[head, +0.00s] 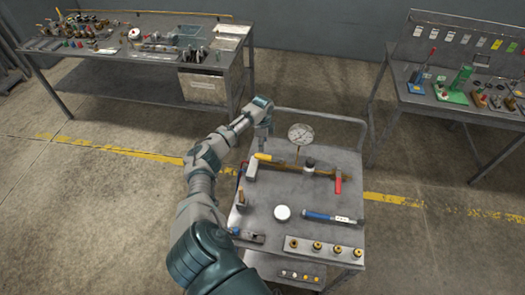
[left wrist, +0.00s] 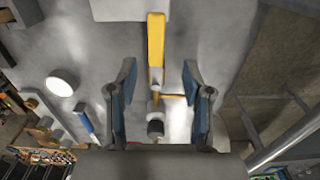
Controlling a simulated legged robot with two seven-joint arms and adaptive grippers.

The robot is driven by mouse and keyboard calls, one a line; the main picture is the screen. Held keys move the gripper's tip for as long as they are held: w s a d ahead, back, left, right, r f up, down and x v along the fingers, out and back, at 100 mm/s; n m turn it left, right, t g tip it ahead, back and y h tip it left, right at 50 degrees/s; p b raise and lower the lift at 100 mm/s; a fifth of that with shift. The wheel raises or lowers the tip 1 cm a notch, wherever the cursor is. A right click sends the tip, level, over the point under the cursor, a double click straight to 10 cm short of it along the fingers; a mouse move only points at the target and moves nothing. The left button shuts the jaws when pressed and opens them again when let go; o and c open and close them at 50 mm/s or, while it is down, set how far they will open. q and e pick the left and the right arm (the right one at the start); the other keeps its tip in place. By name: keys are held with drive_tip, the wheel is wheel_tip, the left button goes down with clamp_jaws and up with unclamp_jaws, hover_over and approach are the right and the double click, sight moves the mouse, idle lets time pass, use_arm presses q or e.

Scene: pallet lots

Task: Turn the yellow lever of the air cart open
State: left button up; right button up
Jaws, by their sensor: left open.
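The air cart (head: 262,190) stands in front of me with a brass pipe (head: 298,168) on its top. The yellow lever (head: 263,157) is at the pipe's left end, and a red handle (head: 338,182) is at its right end. My left gripper (head: 263,122) is above the cart's far left part, behind the lever. In the left wrist view, the yellow lever (left wrist: 155,45) runs lengthwise along the gap between the two spread fingers of the left gripper (left wrist: 159,72). The gripper is open and holds nothing; I cannot tell whether it touches the lever. My right gripper is not in view.
A round gauge (head: 300,133) stands upright behind the pipe. A white disc (head: 282,212), a blue-handled tool (head: 332,217) and a row of brass fittings (head: 318,246) lie nearer. Workbenches stand back left (head: 130,85) and right (head: 445,108). Floor between is clear.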

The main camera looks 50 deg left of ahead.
use_arm(q)
drive_tip(key=shift+a+r, duration=0.1)
drive_tip(key=shift+r, duration=1.75)
